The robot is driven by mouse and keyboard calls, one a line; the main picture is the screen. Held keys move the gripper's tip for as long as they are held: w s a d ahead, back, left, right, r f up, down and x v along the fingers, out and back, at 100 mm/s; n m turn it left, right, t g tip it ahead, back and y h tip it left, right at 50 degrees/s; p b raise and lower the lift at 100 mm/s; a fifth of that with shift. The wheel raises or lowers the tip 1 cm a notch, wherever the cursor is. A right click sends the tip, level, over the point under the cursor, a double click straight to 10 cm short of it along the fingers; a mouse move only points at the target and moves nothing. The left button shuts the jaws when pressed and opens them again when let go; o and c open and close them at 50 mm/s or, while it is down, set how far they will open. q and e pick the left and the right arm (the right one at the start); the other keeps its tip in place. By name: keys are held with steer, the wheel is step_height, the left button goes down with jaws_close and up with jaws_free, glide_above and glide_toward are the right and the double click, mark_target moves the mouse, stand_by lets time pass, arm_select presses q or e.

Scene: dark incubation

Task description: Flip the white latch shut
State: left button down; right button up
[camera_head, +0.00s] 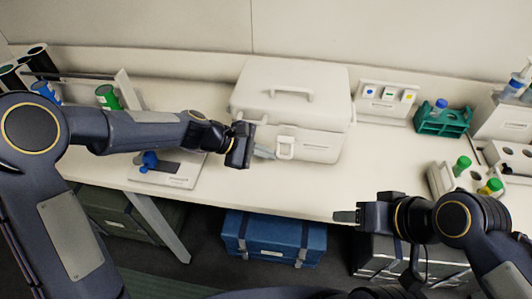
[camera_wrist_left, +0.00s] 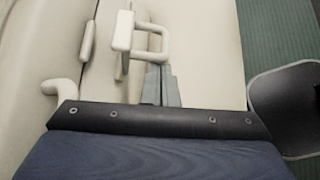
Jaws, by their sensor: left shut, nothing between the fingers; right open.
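The white latch (camera_head: 286,148) is on the front of the closed white case (camera_head: 318,112), which stands on the bench. In the left wrist view the latch (camera_wrist_left: 148,42) shows as a loop standing out from the case front, with a flat tab beside it. My left gripper (camera_head: 266,153) is shut and empty, just left of the latch in the head view. In the left wrist view its fingertips (camera_wrist_left: 161,75) are right beside the latch loop; I cannot tell whether they touch it. My right gripper (camera_head: 345,216) is open and empty at the bench's front edge, away from the case.
A panel with coloured buttons (camera_head: 388,97) and a green rack (camera_head: 442,121) stand right of the case. Tubes with green caps (camera_head: 462,163) are at the far right. A flat board (camera_head: 170,172) lies left of the case. The bench between case and front edge is clear.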

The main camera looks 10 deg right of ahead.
arm_select(q)
steer(key=shift+r, duration=0.15)
arm_select(e)
steer(key=shift+r, duration=0.1)
arm_select(q)
steer(key=shift+r+p, duration=0.7)
arm_select(e)
steer(key=shift+r, duration=0.6)
arm_select(q)
steer(key=w+a+r+b, duration=0.3)
steer(key=w+a, duration=0.1)
steer(key=a, duration=0.6)
steer(key=shift+w+r, duration=0.2)
steer(key=shift+r, duration=0.15)
arm_select(e)
steer(key=f, duration=0.1)
steer(key=a+f, duration=0.1)
steer(key=f, duration=0.1)
steer(key=shift+s+a, duration=0.1)
steer(key=shift+a, duration=0.1)
